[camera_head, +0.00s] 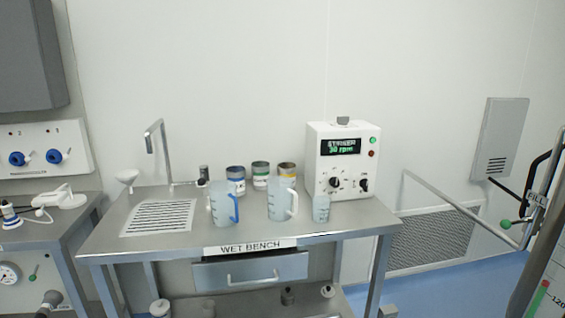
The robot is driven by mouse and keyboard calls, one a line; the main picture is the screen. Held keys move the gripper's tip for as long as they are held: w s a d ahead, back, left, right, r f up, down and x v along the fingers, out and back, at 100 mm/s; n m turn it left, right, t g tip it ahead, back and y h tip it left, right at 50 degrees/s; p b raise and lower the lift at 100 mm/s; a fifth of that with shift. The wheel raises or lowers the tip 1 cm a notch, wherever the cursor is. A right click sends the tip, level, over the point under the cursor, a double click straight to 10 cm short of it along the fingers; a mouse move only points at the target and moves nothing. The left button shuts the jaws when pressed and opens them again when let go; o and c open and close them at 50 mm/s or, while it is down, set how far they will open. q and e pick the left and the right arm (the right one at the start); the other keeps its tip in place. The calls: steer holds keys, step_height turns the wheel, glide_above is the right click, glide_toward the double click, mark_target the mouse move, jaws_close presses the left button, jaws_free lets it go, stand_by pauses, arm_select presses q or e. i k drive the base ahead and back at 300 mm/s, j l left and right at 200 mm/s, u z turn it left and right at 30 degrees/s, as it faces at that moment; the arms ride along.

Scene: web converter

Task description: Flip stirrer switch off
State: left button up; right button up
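The stirrer control box (317,185) is white and stands at the right rear of the wet bench (150,245). Its dark display (340,146) reads "STIRRER" and "30 rpm" in green-white characters. Below the display are two dark controls, one at the left (334,182) and one at the right (364,185); which is the switch, and its position, is too small to tell. A green lamp (373,140) and a dark red lamp (372,153) sit at the box's right side. Neither of my grippers is in view.
A jug with a blue handle (220,205), a white-handled jug (280,202) and a small bottle (321,208) stand before the box. Several cans (261,176) stand behind the jugs. A faucet (160,150) rises at the left. A metal rail (440,195) is at the right.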

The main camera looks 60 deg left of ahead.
mark_target(363, 182)
steer(key=u, duration=1.6)
steer(key=i+j+u, duration=0.1)
steer(key=i, duration=0.6)
